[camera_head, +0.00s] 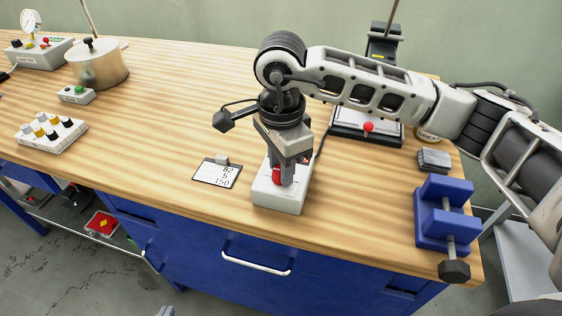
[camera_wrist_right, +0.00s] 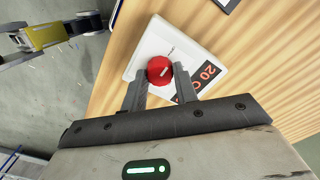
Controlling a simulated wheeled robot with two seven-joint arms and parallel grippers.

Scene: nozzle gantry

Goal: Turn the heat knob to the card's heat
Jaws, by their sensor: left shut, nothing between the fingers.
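The red heat knob (camera_head: 278,174) sits on a white box (camera_head: 279,198) near the table's front edge. In the right wrist view the knob (camera_wrist_right: 160,70) carries a white pointer line, and the box (camera_wrist_right: 150,42) has a dark display with red digits starting "20", partly hidden by a finger. My right gripper (camera_head: 288,177) points down with its fingers on either side of the knob, apparently touching it. The card (camera_head: 217,173) lies left of the box and reads 82, 5, 150. Only a grey tip of my left gripper (camera_head: 166,312) shows at the bottom edge, clear of the table.
A blue vise-like block (camera_head: 444,216) stands at the right front corner, with a stack of grey plates (camera_head: 434,160) behind it. A white block with several knobs (camera_head: 51,133), a green-button box (camera_head: 76,94) and a metal pot (camera_head: 98,66) stand left. The table's middle left is clear.

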